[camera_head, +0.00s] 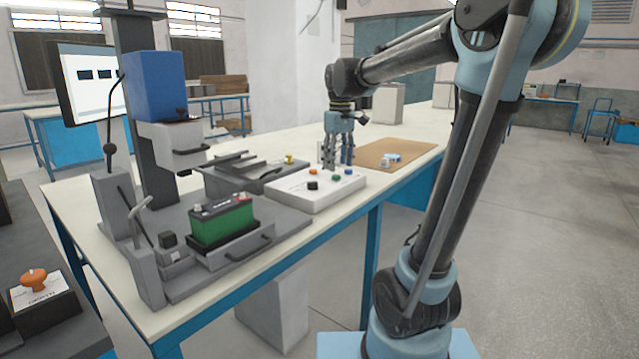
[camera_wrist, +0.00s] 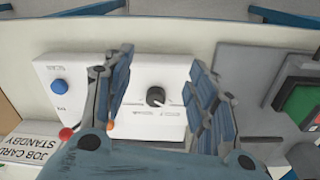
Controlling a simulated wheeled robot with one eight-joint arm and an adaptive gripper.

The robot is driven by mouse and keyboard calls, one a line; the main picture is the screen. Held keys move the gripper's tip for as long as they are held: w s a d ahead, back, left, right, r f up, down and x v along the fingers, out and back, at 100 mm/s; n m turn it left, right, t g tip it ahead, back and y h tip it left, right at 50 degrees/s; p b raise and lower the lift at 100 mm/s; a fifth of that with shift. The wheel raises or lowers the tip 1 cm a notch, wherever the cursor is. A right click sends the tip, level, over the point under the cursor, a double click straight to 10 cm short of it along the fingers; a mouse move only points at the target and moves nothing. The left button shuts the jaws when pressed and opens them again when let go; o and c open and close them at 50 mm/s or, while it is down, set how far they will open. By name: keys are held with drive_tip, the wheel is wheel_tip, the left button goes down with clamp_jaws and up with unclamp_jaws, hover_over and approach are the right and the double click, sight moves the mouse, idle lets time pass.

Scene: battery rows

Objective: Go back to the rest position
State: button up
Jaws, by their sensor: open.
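My gripper (camera_head: 338,150) hangs fingers down over the far part of the table, above the back of the white control box (camera_head: 322,195). In the wrist view my gripper (camera_wrist: 158,88) is open, with its fingers apart and nothing between them. The black knob (camera_wrist: 156,96) of the box shows between the fingers in that view. A blue button (camera_wrist: 58,86) and a red-orange button (camera_wrist: 66,133) also show there. I cannot tell whether the fingertips touch anything.
A green battery (camera_head: 220,221) sits in a grey fixture at the front left, beside a blue-headed press (camera_head: 153,84). A brown mat (camera_head: 395,153) with small items lies right of the box. An orange emergency button (camera_head: 34,277) stands at the lower left.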

drive_tip(key=s+d+f+m, duration=0.4)
drive_tip(key=s+d+f, duration=0.2)
drive_tip(key=s+f, duration=0.5)
drive_tip(key=s+d+f+m+t, duration=0.1)
drive_tip(key=s+d+f+m, duration=0.2)
drive_tip(key=s+d+f, duration=0.4)
drive_tip(key=s+f, duration=0.3)
drive_tip(key=s, duration=0.3)
drive_tip(key=shift+d+f+m+t, duration=0.2)
drive_tip(key=shift+f+m+t, duration=0.1)
drive_tip(key=shift+f+m, duration=0.1)
drive_tip(key=shift+s, duration=0.1)
drive_tip(key=shift+w+f, duration=0.2)
drive_tip(key=shift+w, duration=0.25)
